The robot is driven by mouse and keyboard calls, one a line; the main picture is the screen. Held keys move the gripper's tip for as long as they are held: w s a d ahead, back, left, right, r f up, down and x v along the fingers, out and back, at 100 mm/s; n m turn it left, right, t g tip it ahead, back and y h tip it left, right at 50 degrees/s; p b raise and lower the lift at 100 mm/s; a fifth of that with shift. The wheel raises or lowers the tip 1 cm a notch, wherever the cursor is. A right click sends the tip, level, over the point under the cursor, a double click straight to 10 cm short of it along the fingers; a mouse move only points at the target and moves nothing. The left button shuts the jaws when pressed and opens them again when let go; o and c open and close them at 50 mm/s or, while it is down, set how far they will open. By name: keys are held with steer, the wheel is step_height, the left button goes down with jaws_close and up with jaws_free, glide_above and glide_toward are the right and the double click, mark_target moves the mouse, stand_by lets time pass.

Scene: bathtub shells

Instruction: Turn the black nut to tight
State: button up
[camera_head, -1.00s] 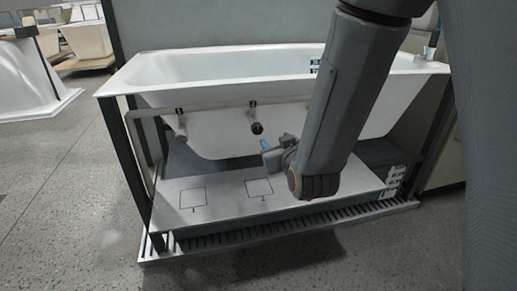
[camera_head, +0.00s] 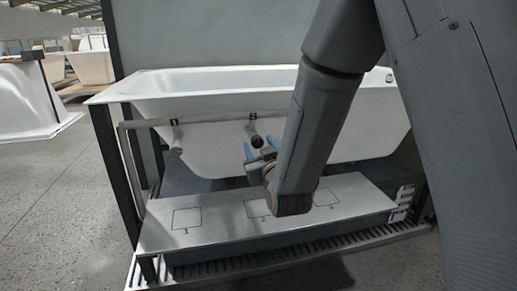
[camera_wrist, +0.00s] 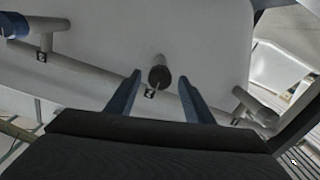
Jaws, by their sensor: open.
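The black nut (camera_head: 257,141) sits on the end of a short grey stub that comes off the horizontal pipe, in front of the white tub. My gripper (camera_head: 261,148) is close to it, with its two blue fingers apart and pointing up toward the pipe. In the wrist view the nut (camera_wrist: 160,77) shows between and a little beyond the open fingertips (camera_wrist: 160,73). Nothing is held. I cannot tell whether either finger touches the nut.
The grey pipe (camera_head: 215,120) runs along the white bathtub (camera_head: 195,88) and has another stub (camera_head: 176,140) at the left. A white board (camera_head: 160,228) with marked squares lies below. A dark frame post (camera_head: 117,165) stands at the left.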

steer(key=shift+w, duration=0.35)
steer(key=c, duration=1.1)
steer(key=shift+o, duration=0.2)
